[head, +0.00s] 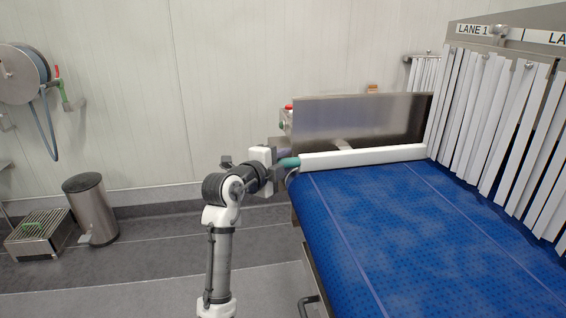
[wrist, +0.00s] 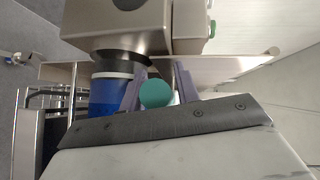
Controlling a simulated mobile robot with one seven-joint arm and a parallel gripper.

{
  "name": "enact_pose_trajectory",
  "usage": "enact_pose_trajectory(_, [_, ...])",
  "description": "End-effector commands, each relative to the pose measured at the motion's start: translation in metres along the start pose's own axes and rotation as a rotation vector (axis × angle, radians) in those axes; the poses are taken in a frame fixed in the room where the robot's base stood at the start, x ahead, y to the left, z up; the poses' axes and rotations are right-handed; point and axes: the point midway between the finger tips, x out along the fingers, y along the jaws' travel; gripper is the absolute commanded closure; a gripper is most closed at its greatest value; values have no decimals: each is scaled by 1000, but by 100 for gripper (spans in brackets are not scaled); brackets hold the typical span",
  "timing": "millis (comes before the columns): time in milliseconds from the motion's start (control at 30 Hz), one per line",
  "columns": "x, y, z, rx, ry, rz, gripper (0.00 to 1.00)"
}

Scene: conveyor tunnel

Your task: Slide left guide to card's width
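The left guide (head: 365,157) is a long white bar lying across the far left edge of the blue belt in the head view. A teal knob (head: 289,162) sticks out at its near left end. My gripper (head: 277,162) is at this knob, left of the belt. In the wrist view the round teal knob (wrist: 156,94) sits between the two purple fingers of my gripper (wrist: 161,75). The left finger looks very close to it. Whether both fingers press on it cannot be told. I cannot make out a card.
The blue belt (head: 430,230) is clear. A steel plate (head: 360,120) stands behind the guide. White strip curtains (head: 500,130) hang at the right under a "LANE 1" sign (head: 473,30). A bin (head: 90,208) and a slatted metal box (head: 38,235) stand on the floor at the left.

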Motion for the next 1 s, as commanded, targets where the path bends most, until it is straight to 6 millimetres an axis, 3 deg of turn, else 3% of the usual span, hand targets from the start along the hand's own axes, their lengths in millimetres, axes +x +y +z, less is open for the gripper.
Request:
enact_pose_trajectory(133, [-6,1,1,0,-1,-2,69])
enact_pose_trajectory(267, [-24,2,1,2,-1,-3,69])
enact_pose_trajectory(700, [-118,1,0,2,-2,-2,69])
enact_pose_trajectory(1000, [-139,0,0,1,-1,-1,69])
